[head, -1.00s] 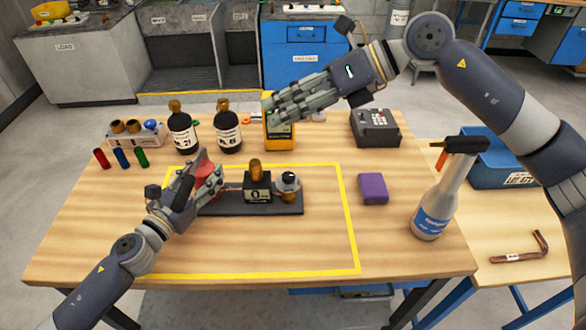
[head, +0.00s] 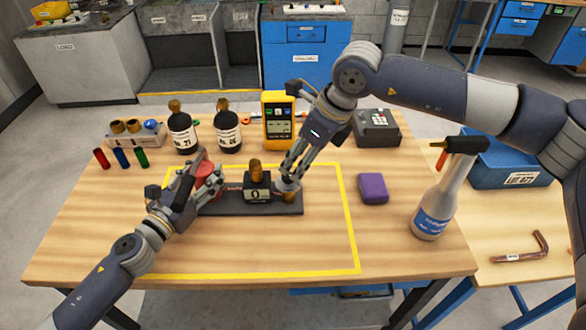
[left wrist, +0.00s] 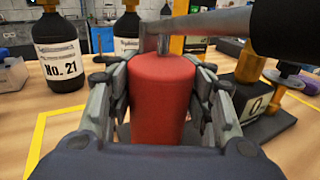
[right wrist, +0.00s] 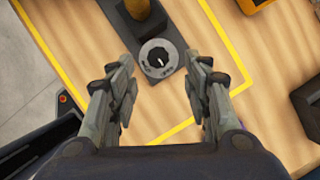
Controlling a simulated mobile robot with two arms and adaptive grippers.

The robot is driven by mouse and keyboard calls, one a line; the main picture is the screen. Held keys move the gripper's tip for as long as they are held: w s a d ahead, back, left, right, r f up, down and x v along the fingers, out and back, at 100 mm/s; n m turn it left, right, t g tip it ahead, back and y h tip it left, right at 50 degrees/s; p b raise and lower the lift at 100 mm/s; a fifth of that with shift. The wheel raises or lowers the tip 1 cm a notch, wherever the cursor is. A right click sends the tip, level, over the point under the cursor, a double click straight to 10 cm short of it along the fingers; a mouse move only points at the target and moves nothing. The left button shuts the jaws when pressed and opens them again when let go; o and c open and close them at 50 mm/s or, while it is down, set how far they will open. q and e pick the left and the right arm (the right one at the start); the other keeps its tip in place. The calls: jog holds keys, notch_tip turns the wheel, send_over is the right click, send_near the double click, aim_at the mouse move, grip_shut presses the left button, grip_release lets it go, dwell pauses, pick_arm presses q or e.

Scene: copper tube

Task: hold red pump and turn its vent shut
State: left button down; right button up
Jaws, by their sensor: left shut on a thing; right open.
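The red pump (head: 206,172) stands at the left end of a dark base plate (head: 228,209) on the table. My left gripper (head: 208,178) is shut on it; in the left wrist view the fingers press both sides of the red body (left wrist: 160,95). The vent (head: 289,194) is at the base's right end. In the right wrist view its round dial (right wrist: 158,58) has a black knob with a pale pointer mark. My right gripper (head: 290,180) is open and empty; its fingertips are close to the vent in the head view, covering part of it.
A block marked 0 (head: 257,190) with an amber top sits on the base between pump and vent. Two dark bottles (head: 183,133) and a yellow meter (head: 278,120) stand behind. A purple block (head: 373,188) and spray bottle (head: 433,205) are at right. The front table area is clear.

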aim_at(290, 174)
jog(key=shift+x, duration=2.35)
jog(key=c, duration=1.1)
